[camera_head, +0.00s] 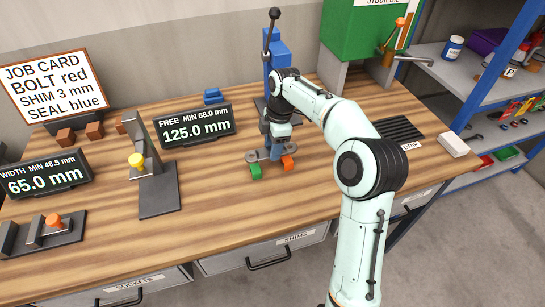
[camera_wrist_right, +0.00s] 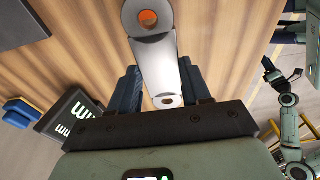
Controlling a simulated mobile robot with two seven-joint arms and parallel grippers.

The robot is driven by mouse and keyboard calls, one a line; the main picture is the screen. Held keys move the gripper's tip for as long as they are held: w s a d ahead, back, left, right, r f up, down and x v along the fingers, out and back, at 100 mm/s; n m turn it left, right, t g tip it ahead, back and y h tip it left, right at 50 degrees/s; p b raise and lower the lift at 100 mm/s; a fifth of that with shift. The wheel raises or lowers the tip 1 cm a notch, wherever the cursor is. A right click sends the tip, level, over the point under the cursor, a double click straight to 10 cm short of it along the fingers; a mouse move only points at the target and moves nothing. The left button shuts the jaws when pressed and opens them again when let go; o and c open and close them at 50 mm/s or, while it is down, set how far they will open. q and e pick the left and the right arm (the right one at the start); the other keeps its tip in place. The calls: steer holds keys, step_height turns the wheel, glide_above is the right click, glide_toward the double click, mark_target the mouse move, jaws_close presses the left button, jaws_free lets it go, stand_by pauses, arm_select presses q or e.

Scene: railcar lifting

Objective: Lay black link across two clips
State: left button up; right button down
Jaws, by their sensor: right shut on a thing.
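My right gripper (camera_head: 275,152) is over the middle of the bench, pointing down, shut on the link (camera_head: 251,156). The link looks grey in these pictures; in the right wrist view the link (camera_wrist_right: 158,58) lies between the two dark blue fingers, with a round hole at each end. A green clip (camera_head: 255,172) and an orange clip (camera_head: 288,163) stand below the link's two ends. Orange shows through the link's far hole. Whether the link touches the clips I cannot tell. My left gripper (camera_wrist_right: 270,72) appears small at the right of the wrist view; its opening is unclear.
A blue post (camera_head: 279,48) with a black lever stands behind my gripper. A display reading 125.0 mm (camera_head: 197,126) and a stand with a yellow knob (camera_head: 155,185) are to the left. A black ribbed mat (camera_head: 402,130) and a white block (camera_head: 453,144) are to the right.

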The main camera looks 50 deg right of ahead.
arm_select(q)
steer(key=shift+s+f+b, duration=0.2)
steer(key=shift+f+b, duration=0.1)
steer(key=shift+f, duration=0.05)
arm_select(e)
steer(key=shift+f, duration=2.1)
steer(key=shift+f, duration=0.2)
steer(key=c, duration=0.5)
jaws_free()
arm_select(q)
steer(key=shift+f, duration=0.1)
arm_select(e)
steer(key=r, duration=0.4)
steer(key=d+r+p, duration=0.1)
steer(key=r, duration=0.3)
steer(key=r+p, duration=0.1)
steer(key=r, duration=0.3)
steer(key=shift+s+d+r, duration=0.1)
steer(key=shift+s+d, duration=0.15)
steer(key=shift+s, duration=0.15)
arm_select(q)
steer(key=w+r, duration=0.1)
steer(key=r, duration=0.2)
steer(key=shift+w, duration=0.35)
